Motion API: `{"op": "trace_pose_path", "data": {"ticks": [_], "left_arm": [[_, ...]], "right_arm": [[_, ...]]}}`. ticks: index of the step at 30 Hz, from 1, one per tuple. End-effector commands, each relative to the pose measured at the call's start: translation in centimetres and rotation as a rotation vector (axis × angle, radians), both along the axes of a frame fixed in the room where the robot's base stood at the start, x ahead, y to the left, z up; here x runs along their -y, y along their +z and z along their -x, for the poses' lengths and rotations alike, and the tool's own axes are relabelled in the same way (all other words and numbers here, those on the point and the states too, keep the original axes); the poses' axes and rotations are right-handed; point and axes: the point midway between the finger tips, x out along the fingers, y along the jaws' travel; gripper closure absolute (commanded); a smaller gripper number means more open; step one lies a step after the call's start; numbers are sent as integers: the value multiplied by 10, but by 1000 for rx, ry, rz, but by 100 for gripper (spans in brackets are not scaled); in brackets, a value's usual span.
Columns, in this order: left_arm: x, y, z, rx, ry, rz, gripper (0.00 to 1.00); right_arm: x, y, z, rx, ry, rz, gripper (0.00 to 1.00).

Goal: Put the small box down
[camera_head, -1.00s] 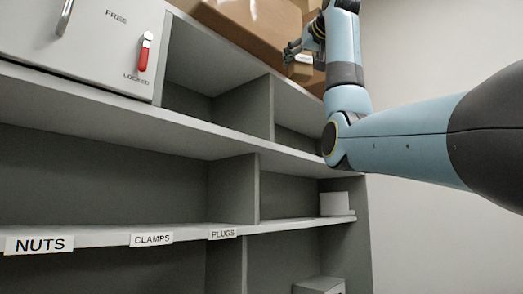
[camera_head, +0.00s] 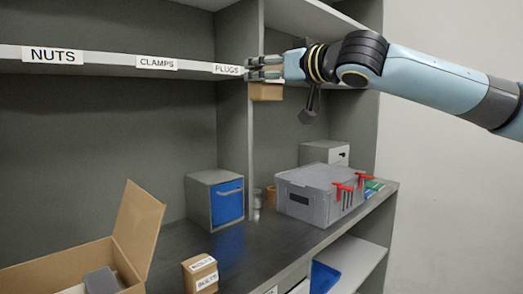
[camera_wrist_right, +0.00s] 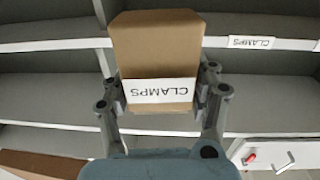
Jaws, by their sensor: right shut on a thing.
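The small brown cardboard box (camera_wrist_right: 155,50) carries a white label reading CLAMPS. In the right wrist view it sits between the two fingers of my right gripper, which is shut on it. In the head view my right gripper (camera_head: 252,69) is at the shelf edge beside the PLUGS label (camera_head: 228,70). Part of the box (camera_head: 266,92) shows just below the fingers, and the fingers and arm hide the rest. The CLAMPS shelf label (camera_head: 157,63) is to the left of the gripper. My left gripper is not in view.
An upright divider (camera_head: 235,125) stands behind the gripper. On the bench below are a grey case (camera_head: 305,205) with red-handled tools, a blue-fronted drawer box (camera_head: 226,203), a small labelled box (camera_head: 199,274) and an open carton (camera_head: 70,266). The shelf by NUTS (camera_head: 55,55) looks clear.

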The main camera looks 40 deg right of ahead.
Motion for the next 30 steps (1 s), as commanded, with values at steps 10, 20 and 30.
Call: {"op": "trace_pose_path", "data": {"ticks": [10,20,30], "left_arm": [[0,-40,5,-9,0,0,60],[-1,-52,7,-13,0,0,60],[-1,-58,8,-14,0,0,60]], "right_arm": [[-24,-203,42,-13,61,-13,81],[-24,-288,72,-3,70,-8,81],[-31,-309,47,1,63,-15,81]]}}
